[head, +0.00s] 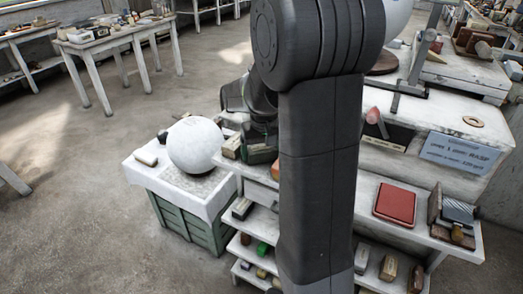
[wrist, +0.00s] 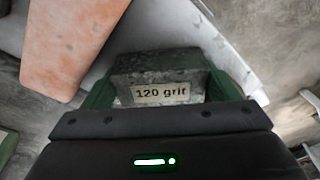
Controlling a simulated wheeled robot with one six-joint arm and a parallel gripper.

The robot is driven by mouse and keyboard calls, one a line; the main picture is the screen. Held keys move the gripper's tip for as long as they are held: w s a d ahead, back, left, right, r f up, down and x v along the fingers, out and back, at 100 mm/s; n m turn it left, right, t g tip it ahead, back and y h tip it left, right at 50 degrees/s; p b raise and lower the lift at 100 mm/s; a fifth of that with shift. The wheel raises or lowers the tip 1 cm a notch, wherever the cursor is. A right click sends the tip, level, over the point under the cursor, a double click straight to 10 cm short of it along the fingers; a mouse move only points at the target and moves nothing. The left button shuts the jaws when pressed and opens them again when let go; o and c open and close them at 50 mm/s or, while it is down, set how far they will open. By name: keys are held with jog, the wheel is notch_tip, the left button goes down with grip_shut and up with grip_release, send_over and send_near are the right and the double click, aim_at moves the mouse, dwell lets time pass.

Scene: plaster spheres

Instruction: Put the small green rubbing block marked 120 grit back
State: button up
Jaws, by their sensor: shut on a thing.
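The green rubbing block (wrist: 158,75) shows in the wrist view with a pale label reading "120 grit". My gripper (wrist: 160,92) is shut on it, with a green finger against each side. In the head view my gripper (head: 258,136) is low at the shelf unit's left end, right of the white plaster sphere (head: 195,145). The held block is hard to make out there, partly hidden by my arm. I cannot tell whether it touches a surface.
The sphere rests on a white-topped green crate (head: 190,222). Shelves (head: 235,230) below hold several small blocks, one bright green (head: 262,248). A red pad (head: 395,204) and a blue-grey sign (head: 460,152) are to the right. An orange-pink slab (wrist: 70,40) is near the held block.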

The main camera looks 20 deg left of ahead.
jog(key=shift+f, duration=0.15)
jog(key=o, duration=1)
jog(key=shift+c, duration=0.2)
notch_tip(320, 180, up, 12)
jog(key=s+d, duration=0.1)
jog(key=shift+s+p, duration=0.2)
jog(key=shift+p, duration=0.15)
jog(key=shift+d+r, duration=0.1)
jog(key=shift+r, duration=0.1)
